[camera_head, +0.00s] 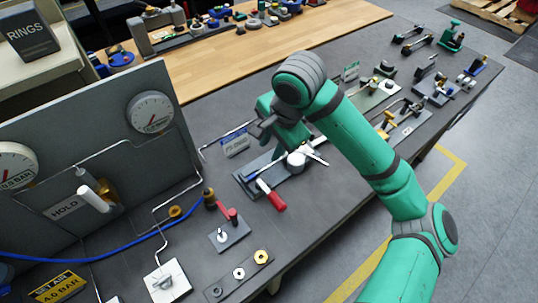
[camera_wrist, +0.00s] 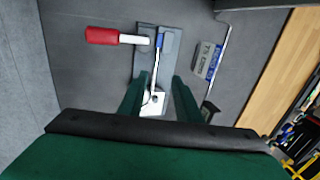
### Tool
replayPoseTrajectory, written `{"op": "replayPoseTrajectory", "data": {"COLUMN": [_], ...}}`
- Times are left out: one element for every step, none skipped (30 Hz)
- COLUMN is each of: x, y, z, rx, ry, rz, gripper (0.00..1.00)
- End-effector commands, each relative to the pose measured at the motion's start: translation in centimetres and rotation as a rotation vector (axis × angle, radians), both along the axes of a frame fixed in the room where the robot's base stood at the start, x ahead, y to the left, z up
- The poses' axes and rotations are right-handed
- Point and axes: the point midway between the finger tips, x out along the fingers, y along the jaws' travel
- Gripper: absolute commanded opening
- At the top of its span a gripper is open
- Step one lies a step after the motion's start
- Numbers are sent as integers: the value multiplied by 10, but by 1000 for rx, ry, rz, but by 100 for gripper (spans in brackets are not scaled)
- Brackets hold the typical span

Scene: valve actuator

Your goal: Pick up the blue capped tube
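A small blue piece (camera_wrist: 160,41) sits at the end of a thin pale rod (camera_wrist: 155,72) in the wrist view; this may be the blue capped tube, but it is too small to be sure. The rod lies along a dark grey plate (camera_wrist: 144,58), also seen in the head view (camera_head: 246,182). My gripper (camera_wrist: 158,80) is open over the plate, with one green finger on each side of the rod. A white round part (camera_wrist: 152,101) shows between the fingers; I cannot tell whether they touch it. In the head view my gripper (camera_head: 290,148) partly covers the plate.
A red-handled lever (camera_head: 276,201) lies beside the plate. A small label card (camera_head: 236,143) and a thin metal rod stand behind. The gauge panel (camera_head: 100,155) rises at left.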

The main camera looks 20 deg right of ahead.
Motion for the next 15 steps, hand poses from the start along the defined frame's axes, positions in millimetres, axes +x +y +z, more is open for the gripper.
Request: {"op": "replayPoseTrajectory", "data": {"x": [-2, -2, -1, 0, 0, 2, 3, 4, 6, 7, 8, 9, 9, 10, 10], "y": [-3, -4, -5, -5, -4, -3, -3, -2, -2, -1, -1, -1, -1, -1, 0], "z": [-2, -4, -8, -12, -16, -23, -27, -32, -37, -40, -44, -47, -49, -51, -53], "rx": [-8, -10, -12, -12, -12, -11, -10, -11, -10, -10, -11, -11, -11, -11, -10], "ry": [9, 12, 15, 16, 16, 17, 16, 15, 16, 15, 14, 14, 13, 12, 12], "rz": [-7, -11, -13, -14, -13, -11, -11, -12, -11, -11, -11, -12, -11, -11, -11], "gripper": [31, 31, 31, 31, 31, 31, 31, 31, 31, 31, 31, 31, 31, 31, 31]}}
